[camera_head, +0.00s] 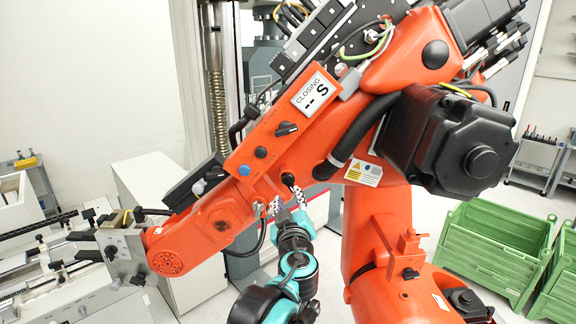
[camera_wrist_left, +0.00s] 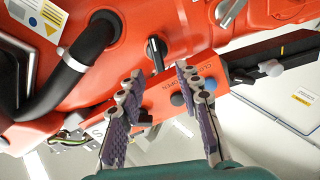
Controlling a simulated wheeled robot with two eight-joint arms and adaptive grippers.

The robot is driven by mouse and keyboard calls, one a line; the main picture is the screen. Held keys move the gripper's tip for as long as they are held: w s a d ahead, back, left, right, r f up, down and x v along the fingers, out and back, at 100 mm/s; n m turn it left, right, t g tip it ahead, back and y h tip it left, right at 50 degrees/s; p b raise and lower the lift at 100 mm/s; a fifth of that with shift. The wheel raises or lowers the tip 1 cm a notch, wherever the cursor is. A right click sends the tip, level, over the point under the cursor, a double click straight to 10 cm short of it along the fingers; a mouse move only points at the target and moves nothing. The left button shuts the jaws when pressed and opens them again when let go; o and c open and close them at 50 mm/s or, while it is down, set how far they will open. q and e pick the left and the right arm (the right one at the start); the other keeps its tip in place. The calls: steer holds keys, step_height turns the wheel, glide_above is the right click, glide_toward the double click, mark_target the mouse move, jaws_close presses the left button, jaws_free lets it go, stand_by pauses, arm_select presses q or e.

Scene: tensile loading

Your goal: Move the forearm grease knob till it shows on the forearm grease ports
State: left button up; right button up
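A black knob (camera_head: 288,178) sits on the orange forearm (camera_head: 205,215), just above my left gripper's fingertips. In the left wrist view the knob (camera_wrist_left: 155,52) shows a pale pointer line and lies beyond and between the fingertips. My left gripper (camera_head: 285,205) is open, with its fingers on either side of the knob. The left wrist view shows a clear gap between the two fingers (camera_wrist_left: 158,82), with nothing held. A round fitting (camera_head: 222,226) shows lower on the forearm; I cannot tell whether it is a grease port. My right gripper is not in view.
An orange control panel carries a "CLOSING -- S" display (camera_head: 314,94), another black knob (camera_head: 286,129) and a blue button (camera_head: 261,152). A black hose (camera_head: 357,135) runs close by. Green crates (camera_head: 492,250) stand at the right.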

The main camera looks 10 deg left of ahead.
mark_target(288, 183)
arm_select(q)
steer(key=p+x, duration=0.1)
steer(key=x, duration=0.6)
steer(key=shift+w+r+p, duration=0.15)
steer(key=shift+w+p, duration=0.15)
steer(key=shift+w, duration=0.15)
jaws_close()
